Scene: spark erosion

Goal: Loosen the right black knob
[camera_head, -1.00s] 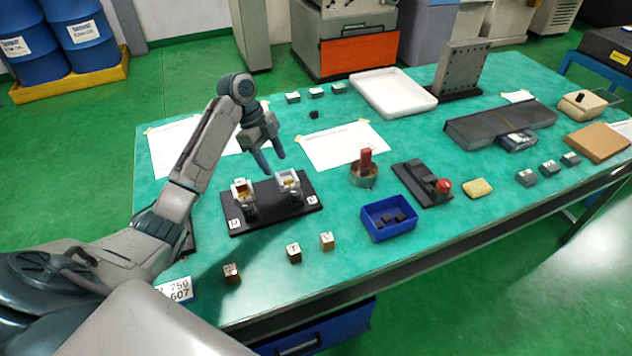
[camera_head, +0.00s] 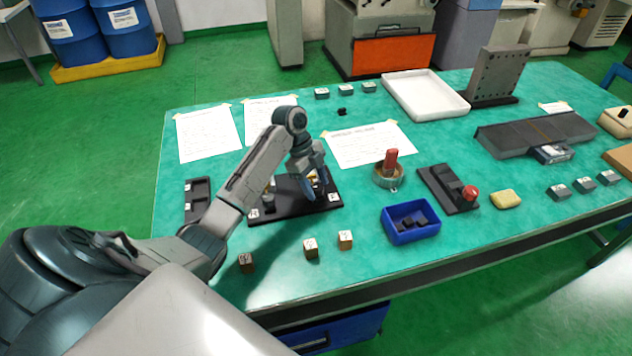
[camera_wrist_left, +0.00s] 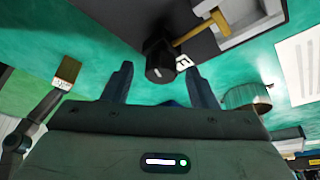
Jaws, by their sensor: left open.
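A black board (camera_head: 290,212) with two small fixtures lies on the green table. My left gripper (camera_head: 308,192) points down over the board's right half and hides much of the right fixture. In the left wrist view the open fingers (camera_wrist_left: 159,78) stand on either side of a black knob (camera_wrist_left: 158,62) with a white mark. A gap shows between the fingers and the knob; I cannot tell how far beyond the fingertips it lies. A brass-coloured rod (camera_wrist_left: 200,28) and a pale fixture block (camera_wrist_left: 248,18) show beside the knob. My right gripper is not in view.
Several small cubes (camera_head: 311,247) stand in front of the board. A blue bin (camera_head: 398,236), a round tin with a red-handled item (camera_head: 388,172) and a red-knobbed black device (camera_head: 445,187) are to the right. Paper sheets (camera_head: 370,143) lie behind.

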